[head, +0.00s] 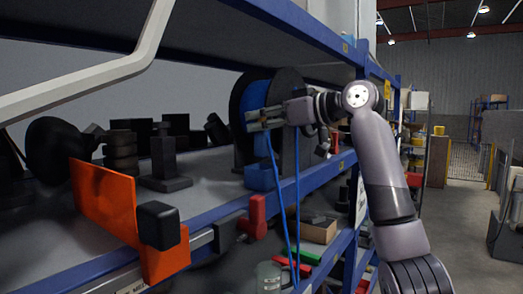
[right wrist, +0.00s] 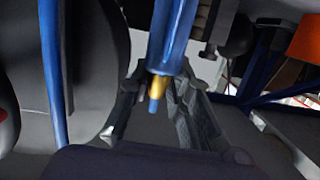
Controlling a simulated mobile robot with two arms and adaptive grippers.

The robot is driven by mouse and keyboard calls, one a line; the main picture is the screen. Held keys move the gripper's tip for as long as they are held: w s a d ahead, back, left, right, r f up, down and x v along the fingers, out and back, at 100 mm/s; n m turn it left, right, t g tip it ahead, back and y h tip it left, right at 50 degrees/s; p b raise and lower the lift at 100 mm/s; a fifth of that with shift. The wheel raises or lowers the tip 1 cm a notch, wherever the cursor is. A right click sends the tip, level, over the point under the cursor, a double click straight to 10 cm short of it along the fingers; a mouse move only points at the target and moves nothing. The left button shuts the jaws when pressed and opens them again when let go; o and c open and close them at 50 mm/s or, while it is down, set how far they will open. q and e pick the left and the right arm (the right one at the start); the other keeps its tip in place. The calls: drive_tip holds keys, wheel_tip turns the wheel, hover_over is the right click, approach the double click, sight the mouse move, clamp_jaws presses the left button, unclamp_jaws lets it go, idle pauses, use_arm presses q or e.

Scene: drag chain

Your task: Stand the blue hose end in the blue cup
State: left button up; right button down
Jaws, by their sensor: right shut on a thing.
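My right gripper (head: 264,118) is shut on the blue hose end, in front of the hose reel on the shelf. In the right wrist view the hose end (right wrist: 157,87) has a brass-coloured fitting and a small blue tip, and lies between the fingers (right wrist: 160,105). The blue hose (head: 297,190) hangs in strands below the gripper, past the shelf edge. A blue block-like thing (head: 260,178), perhaps the blue cup, stands on the shelf just below the gripper; its opening cannot be made out. The hose end is above it and apart. My left gripper is not in view.
The dark reel (head: 290,92) with blue hose stands behind the gripper. An orange plate (head: 105,205) with a black block (head: 158,225) juts at the shelf's front left. Dark parts (head: 165,165) stand further back. A red part (head: 257,213) is at the shelf edge. The aisle lies right.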

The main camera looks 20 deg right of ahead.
sight(267, 150)
wheel_tip(267, 150, down, 3)
drive_tip(key=shift+a+r, duration=0.1)
drive_tip(key=shift+a, duration=0.05)
drive_tip(key=shift+f+p, duration=0.65)
drive_tip(key=shift+f, duration=1.2)
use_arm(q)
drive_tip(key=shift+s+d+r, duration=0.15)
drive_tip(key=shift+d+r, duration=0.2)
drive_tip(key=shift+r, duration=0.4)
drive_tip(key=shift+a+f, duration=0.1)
use_arm(e)
drive_tip(key=shift+f, duration=0.1)
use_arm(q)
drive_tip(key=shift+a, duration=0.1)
use_arm(e)
drive_tip(key=c, duration=1.5)
unclamp_jaws()
drive_tip(key=shift+o, duration=0.2)
